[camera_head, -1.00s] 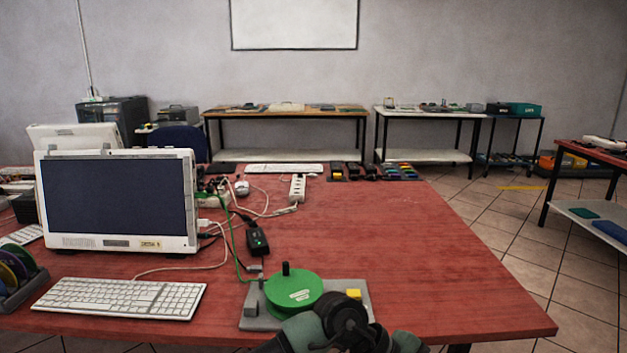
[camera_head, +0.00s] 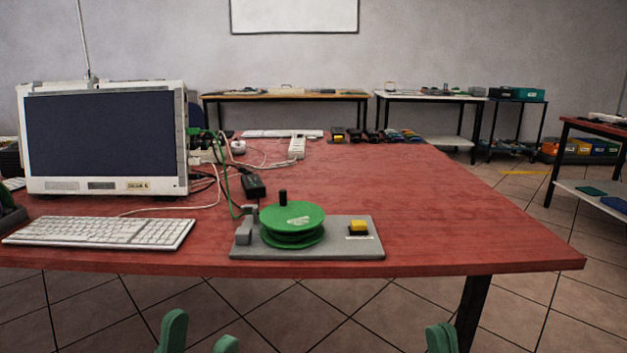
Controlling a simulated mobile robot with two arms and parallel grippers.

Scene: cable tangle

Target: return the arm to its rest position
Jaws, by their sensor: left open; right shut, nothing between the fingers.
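My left gripper (camera_head: 200,336) shows at the bottom edge, in front of the table. Its two green fingertips are apart with nothing between them. My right gripper (camera_head: 440,338) shows at the bottom right of centre, also in front of the table. Its green fingertips are together and hold nothing. Only the fingertips show; the rest of both arms is out of view. A green reel (camera_head: 292,217) with a black knob sits on a grey base plate (camera_head: 340,245) at the table's front edge. Both grippers are clear of it.
The red table (camera_head: 450,215) holds a white monitor (camera_head: 110,189), a keyboard (camera_head: 98,232), a black adapter (camera_head: 253,186), a power strip (camera_head: 297,147) and tangled cables. A yellow button (camera_head: 359,226) is on the base plate. The table's right side is bare.

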